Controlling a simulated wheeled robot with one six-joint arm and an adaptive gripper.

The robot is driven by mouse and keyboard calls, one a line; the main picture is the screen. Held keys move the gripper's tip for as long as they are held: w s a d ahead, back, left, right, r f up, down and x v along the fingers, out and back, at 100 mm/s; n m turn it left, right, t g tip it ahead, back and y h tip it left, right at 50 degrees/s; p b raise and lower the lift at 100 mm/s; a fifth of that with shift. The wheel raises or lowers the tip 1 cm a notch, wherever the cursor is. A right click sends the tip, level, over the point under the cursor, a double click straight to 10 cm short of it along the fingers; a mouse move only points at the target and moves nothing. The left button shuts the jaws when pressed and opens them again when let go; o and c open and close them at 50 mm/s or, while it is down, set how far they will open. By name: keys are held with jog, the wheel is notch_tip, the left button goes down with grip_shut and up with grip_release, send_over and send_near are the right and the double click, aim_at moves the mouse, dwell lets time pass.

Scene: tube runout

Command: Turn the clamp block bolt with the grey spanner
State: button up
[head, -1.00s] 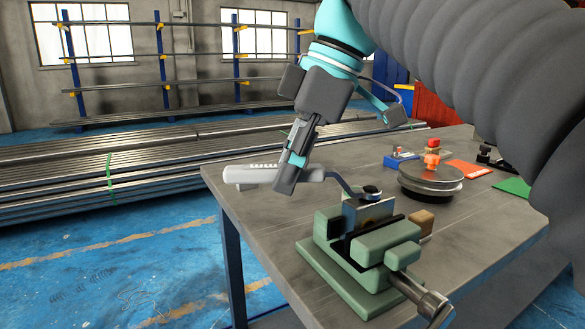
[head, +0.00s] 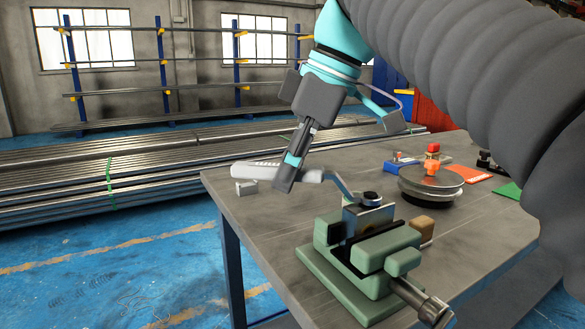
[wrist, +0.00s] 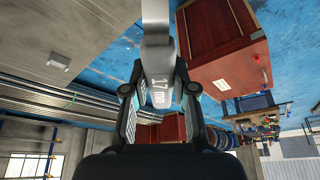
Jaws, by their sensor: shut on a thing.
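My gripper (head: 291,172) is shut on the pale grey handle of the grey spanner (head: 255,171), above the table's left part. The spanner's thin cranked shank slopes down right to the dark round bolt (head: 370,197) on top of the metal clamp block (head: 368,217). The spanner's end is at the bolt's near left side; I cannot tell whether it is fully seated. The block sits in the jaws of a green vise (head: 345,293). In the wrist view, the spanner (wrist: 158,55) runs from between my fingers to the top edge; bolt and block are not visible.
A small grey block (head: 246,187) lies on the table (head: 275,235) below the spanner handle. A round turntable (head: 430,184) with an orange knob stands behind the vise, and a tan wooden block (head: 421,228) is beside it. The table's left front is clear.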

grip_shut()
jog(key=shift+r, duration=0.4)
dwell(0.5)
jog(key=shift+w, duration=0.15)
jog(key=shift+w+d+m, duration=0.1)
jog(key=shift+w+m, duration=0.2)
jog(key=shift+m, duration=0.1)
jog(key=shift+r, duration=0.6)
dwell(0.7)
